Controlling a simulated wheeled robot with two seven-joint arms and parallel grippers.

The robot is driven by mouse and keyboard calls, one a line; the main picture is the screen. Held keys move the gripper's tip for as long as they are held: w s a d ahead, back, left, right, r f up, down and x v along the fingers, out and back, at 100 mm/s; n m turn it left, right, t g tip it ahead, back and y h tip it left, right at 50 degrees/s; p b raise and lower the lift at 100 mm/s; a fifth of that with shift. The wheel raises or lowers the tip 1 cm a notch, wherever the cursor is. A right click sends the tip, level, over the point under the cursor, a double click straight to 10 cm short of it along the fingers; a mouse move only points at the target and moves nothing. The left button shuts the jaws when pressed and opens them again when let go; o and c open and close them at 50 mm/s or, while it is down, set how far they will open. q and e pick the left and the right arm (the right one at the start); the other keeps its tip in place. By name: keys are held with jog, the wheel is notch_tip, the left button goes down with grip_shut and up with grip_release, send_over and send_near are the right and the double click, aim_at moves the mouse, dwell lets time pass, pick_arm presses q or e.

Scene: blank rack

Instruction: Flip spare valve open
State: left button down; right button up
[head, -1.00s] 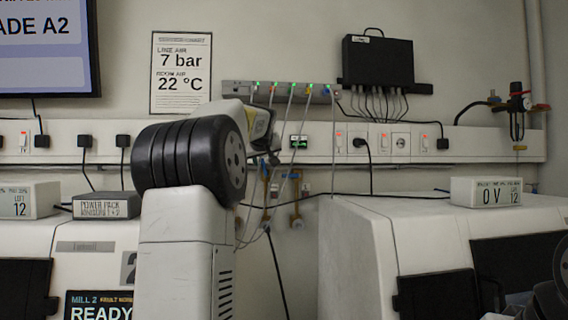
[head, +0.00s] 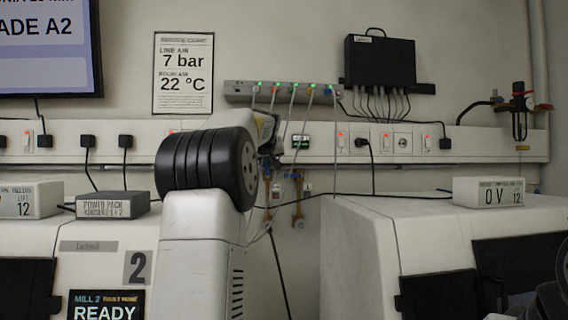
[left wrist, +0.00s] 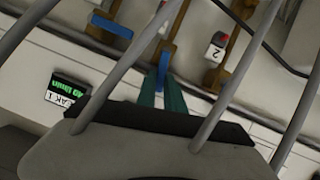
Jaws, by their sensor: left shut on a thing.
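My left gripper (left wrist: 168,98) is shut on a blue valve lever (left wrist: 163,71), with its green fingers around it, in the left wrist view. The lever points roughly along its brass pipe. Another blue lever (left wrist: 112,26) lies across the brass pipe to the left. A brass valve (left wrist: 212,78) stands to the right, by a tag marked 2 (left wrist: 216,47). I cannot tell from the labels which valve is the spare. In the head view my left forearm mostly hides the gripper, and brass valves (head: 298,212) show below it on the wall.
Grey hoses (left wrist: 250,70) cross close in front of my left gripper. A small green-lit display (left wrist: 68,97) is on the wall to its left. White machines (head: 350,235) stand on both sides. A manifold with green lights (head: 285,93) is above the valves.

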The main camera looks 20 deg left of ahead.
pick_arm(q)
jog(key=shift+w+d+m+y, duration=0.25)
jog(key=shift+d+m+y, duration=0.3)
jog(key=shift+m, duration=0.35)
jog(key=c, duration=1.4)
grip_release()
jog(key=shift+g, duration=0.3)
jog(key=shift+c, duration=0.2)
jog(key=v, duration=0.8)
